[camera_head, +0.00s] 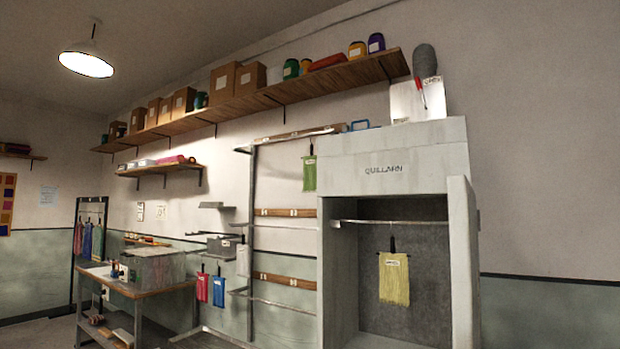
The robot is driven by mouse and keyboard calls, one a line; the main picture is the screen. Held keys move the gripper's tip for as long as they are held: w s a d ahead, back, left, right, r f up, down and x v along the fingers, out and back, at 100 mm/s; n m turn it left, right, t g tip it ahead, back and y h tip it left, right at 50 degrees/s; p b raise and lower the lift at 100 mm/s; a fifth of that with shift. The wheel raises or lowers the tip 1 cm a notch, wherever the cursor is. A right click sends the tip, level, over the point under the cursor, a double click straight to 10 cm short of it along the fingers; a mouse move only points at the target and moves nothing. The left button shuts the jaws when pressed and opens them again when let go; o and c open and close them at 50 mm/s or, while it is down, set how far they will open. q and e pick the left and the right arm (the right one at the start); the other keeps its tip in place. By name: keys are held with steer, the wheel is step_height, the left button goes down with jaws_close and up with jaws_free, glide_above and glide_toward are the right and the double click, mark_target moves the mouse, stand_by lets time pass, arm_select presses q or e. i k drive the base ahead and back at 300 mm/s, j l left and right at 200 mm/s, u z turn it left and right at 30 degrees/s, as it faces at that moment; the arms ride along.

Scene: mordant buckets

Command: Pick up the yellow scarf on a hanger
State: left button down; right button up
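A yellow scarf (394,280) hangs from a dark hanger on a metal rail (388,222) inside the grey cabinet (341,270) marked "QUILLARN". It hangs near the middle of the open recess, with a small white label near its top. The hanger's upper part shows at the rail. Neither of my grippers shows in the head view.
The cabinet's right side wall (460,260) juts forward beside the recess. A metal rack (252,230) stands left of the cabinet, with a green scarf (309,174) hanging high. A cluttered workbench (140,287) stands further left. A long wooden shelf (300,84) runs above.

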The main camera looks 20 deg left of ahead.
mark_target(393, 270)
steer(key=i+j+z, duration=0.15)
steer(key=i+j, duration=0.15)
steer(key=i+j+z, duration=0.15)
steer(key=i+j, duration=0.15)
steer(key=j, duration=0.15)
steer(key=i+j+z, duration=0.1)
steer(key=i+j, duration=0.15)
steer(key=j, duration=0.15)
steer(key=i+j+z, duration=0.15)
steer(key=j, duration=0.3)
steer(key=i+j+z, duration=0.15)
steer(key=i+j, duration=0.2)
steer(key=j, duration=0.15)
steer(key=i+j+z, duration=0.15)
steer(key=j, duration=0.35)
steer(key=i+j+z, duration=0.15)
steer(key=j, duration=0.4)
steer(key=i+j+z, duration=0.1)
steer(key=i+j, duration=0.15)
steer(key=j, duration=0.25)
